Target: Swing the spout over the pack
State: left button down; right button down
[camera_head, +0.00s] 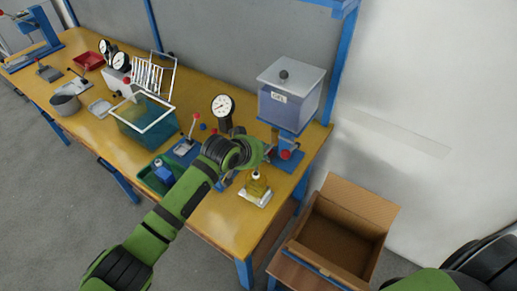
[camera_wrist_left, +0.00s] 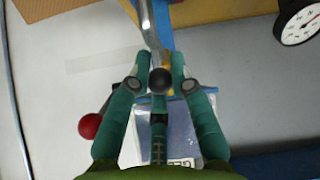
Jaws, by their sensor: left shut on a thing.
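My left gripper (camera_wrist_left: 160,88) is shut on a black ball knob (camera_wrist_left: 160,80), below a bent silver tube that looks like the spout (camera_wrist_left: 150,28) in the left wrist view. In the head view my left arm reaches across the bench to the foot of the gel tank (camera_head: 288,104), and its wrist hides the spout and most of the fingers. A small yellow item on a white base, perhaps the pack (camera_head: 257,188), stands near the bench's front right, just below the gripper in the picture. My right gripper is out of view.
A red ball knob (camera_head: 285,155) sits on the blue stand under the tank; it also shows in the wrist view (camera_wrist_left: 90,126). A dial gauge (camera_head: 223,105) stands left of the tank. An open cardboard box (camera_head: 372,205) is at the right. A water tank (camera_head: 145,128) stands further left.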

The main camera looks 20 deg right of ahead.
pick_arm(q)
jog(key=shift+d+r, duration=0.1)
jog(key=shift+r, duration=0.05)
jog(key=c, duration=1.1)
grip_release()
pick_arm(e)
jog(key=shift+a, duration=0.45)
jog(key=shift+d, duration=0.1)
pick_arm(q)
jog(key=shift+s, duration=0.1)
jog(key=v, duration=1.1)
jog(key=shift+s+a+r, duration=0.25)
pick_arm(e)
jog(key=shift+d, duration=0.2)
